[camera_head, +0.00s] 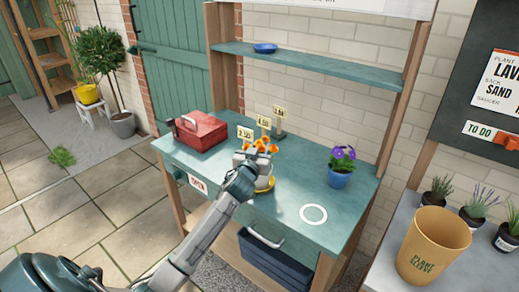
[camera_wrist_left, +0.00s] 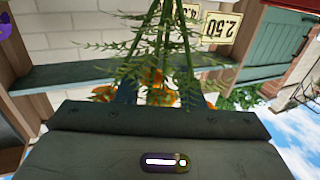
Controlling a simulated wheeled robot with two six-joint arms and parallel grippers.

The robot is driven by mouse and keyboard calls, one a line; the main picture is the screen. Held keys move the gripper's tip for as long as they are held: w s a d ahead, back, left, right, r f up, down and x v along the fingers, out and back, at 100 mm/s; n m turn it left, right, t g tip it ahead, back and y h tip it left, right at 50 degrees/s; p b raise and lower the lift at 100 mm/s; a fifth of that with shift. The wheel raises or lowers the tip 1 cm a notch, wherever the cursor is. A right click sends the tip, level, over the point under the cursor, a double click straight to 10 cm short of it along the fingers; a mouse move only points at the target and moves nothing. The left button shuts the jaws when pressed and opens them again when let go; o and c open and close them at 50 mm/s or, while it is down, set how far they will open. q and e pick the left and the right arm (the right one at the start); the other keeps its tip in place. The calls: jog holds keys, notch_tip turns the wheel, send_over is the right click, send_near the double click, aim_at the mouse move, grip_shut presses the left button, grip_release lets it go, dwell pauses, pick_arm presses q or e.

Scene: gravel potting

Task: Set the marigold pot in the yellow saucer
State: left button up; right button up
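The marigold (camera_head: 265,147) has orange blooms and stands at the middle of the teal bench. Its pale pot (camera_head: 264,182) is largely hidden behind my left gripper. The yellow saucer (camera_head: 266,189) shows as a yellow rim low around the pot; I cannot tell whether the pot is seated in it. My left gripper (camera_head: 247,161) is at the near left side of the plant, close to the pot. In the left wrist view, the marigold's stems and leaves (camera_wrist_left: 165,45) fill the space before the gripper. The fingers are mostly hidden, so their grip is unclear. My right gripper is out of view.
A red toolbox (camera_head: 200,131) stands at the bench's left. Price tags (camera_head: 264,122) stand behind the marigold. A purple flower in a blue pot (camera_head: 340,177) stands to the right. A blue dish (camera_head: 265,47) is on the shelf.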

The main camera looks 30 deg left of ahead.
pick_arm(q)
jog(key=shift+r, duration=0.1)
jog(key=shift+r+p, duration=0.2)
jog(key=shift+p, duration=0.1)
jog(key=shift+s+d+f, duration=0.1)
jog(key=shift+s+f, duration=0.05)
jog(key=shift+s, duration=0.15)
jog(key=b+v, duration=0.3)
jog(key=v, duration=0.8)
jog(key=shift+s, duration=0.2)
